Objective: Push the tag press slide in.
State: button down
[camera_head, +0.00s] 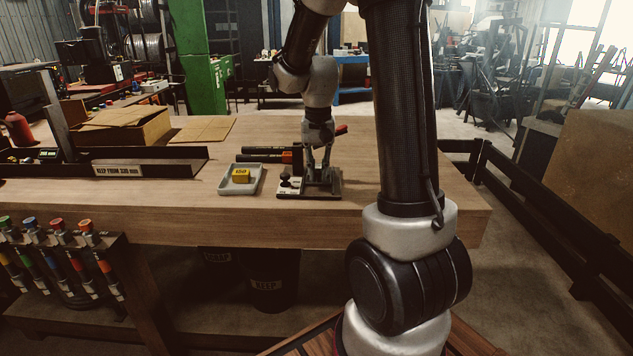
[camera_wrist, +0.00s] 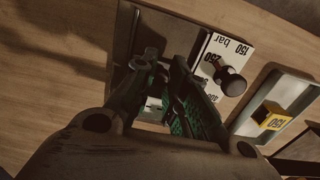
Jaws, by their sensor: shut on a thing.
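The tag press (camera_head: 322,194) is a flat dark base near the front of the bench, with a black knob (camera_head: 285,181) and a white scale plate at its left. In the wrist view the white plate (camera_wrist: 229,48), printed 150 bar, 250 and 400, and the round black knob (camera_wrist: 232,81) lie right of my fingers. My gripper (camera_head: 318,170) points down over the press. In the wrist view its green-padded fingers (camera_wrist: 165,92) are shut on a small part at the press. That part is mostly hidden, and I cannot tell how far in the slide is.
A grey tray (camera_head: 226,187) with a yellow block (camera_head: 241,175) marked 150 stands just left of the press. Black bars with a red end (camera_head: 265,155) lie behind it. A cardboard box (camera_head: 122,126) and a labelled rail (camera_head: 150,167) are further left. The bench right of the press is clear.

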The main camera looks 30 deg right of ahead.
jog(key=shift+w+d, duration=0.8)
jog(key=shift+w, duration=0.3)
jog(key=c, duration=0.6)
grip_release()
jog(key=shift+c, duration=0.2)
jog(key=shift+r, duration=0.1)
jog(key=shift+c, duration=0.2)
jog(key=shift+w+r, duration=0.1)
jog(key=shift+r, duration=1.75)
jog(key=shift+o, duration=0.2)
jog(key=shift+r, duration=2.6)
